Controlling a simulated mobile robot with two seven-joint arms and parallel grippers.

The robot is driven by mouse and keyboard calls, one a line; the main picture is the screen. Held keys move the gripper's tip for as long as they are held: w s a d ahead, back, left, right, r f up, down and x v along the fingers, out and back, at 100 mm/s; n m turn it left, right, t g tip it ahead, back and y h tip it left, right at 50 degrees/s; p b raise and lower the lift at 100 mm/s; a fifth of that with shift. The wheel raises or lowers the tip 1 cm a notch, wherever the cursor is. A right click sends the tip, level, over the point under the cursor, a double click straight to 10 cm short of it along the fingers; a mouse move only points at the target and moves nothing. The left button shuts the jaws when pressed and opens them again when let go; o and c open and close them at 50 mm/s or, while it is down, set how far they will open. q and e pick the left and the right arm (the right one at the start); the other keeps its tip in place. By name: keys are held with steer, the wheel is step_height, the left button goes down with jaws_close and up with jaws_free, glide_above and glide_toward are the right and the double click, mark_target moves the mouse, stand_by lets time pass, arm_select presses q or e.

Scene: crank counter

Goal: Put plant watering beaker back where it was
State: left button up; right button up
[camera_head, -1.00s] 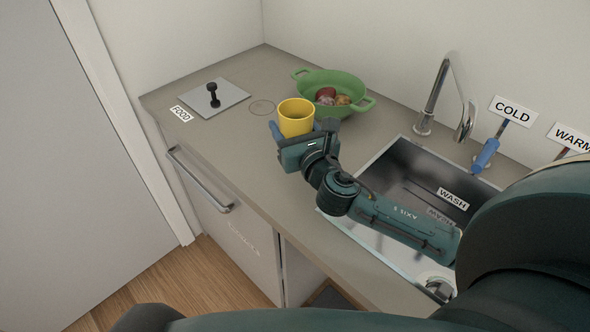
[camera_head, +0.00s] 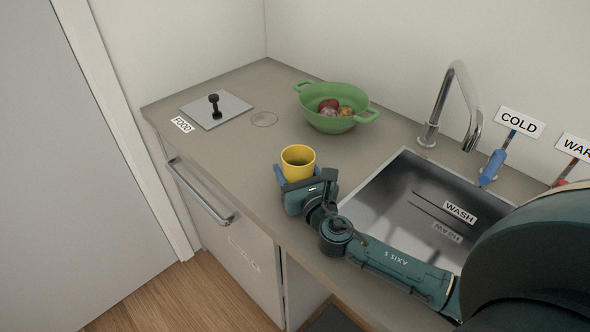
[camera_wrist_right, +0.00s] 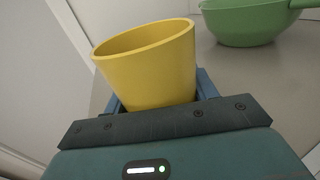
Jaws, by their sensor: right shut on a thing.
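The yellow beaker (camera_head: 298,160) is between the fingers of my right gripper (camera_head: 299,181), which is shut on it. It is held near the front edge of the counter, left of the sink, with its open rim upward. In the right wrist view the beaker (camera_wrist_right: 150,65) stands between the blue fingers (camera_wrist_right: 160,100) and looks slightly tilted. Its inside is mostly hidden there. My left gripper is not in view.
A green colander-like bowl (camera_head: 335,122) with several round items stands at the back. A grey lid plate (camera_head: 232,104) with a black knob and a FOOD label lie at the left. The sink (camera_head: 400,200), faucet (camera_head: 437,105) and COLD lever (camera_head: 493,166) are at the right. Mid-counter is clear.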

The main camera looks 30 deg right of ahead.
steer(key=shift+f, duration=0.15)
steer(key=o, duration=1.1)
steer(key=shift+o, duration=0.2)
steer(key=shift+r, duration=0.3)
steer(key=s, duration=0.3)
steer(key=s+b, duration=0.1)
steer(key=s, duration=0.6)
steer(key=shift+s+a+f, duration=0.2)
steer(key=shift+s+a, duration=0.1)
steer(key=shift+s+r+b, duration=0.15)
steer(key=shift+s+b, duration=0.15)
steer(key=shift+s, duration=0.4)
steer(key=shift+a, duration=0.1)
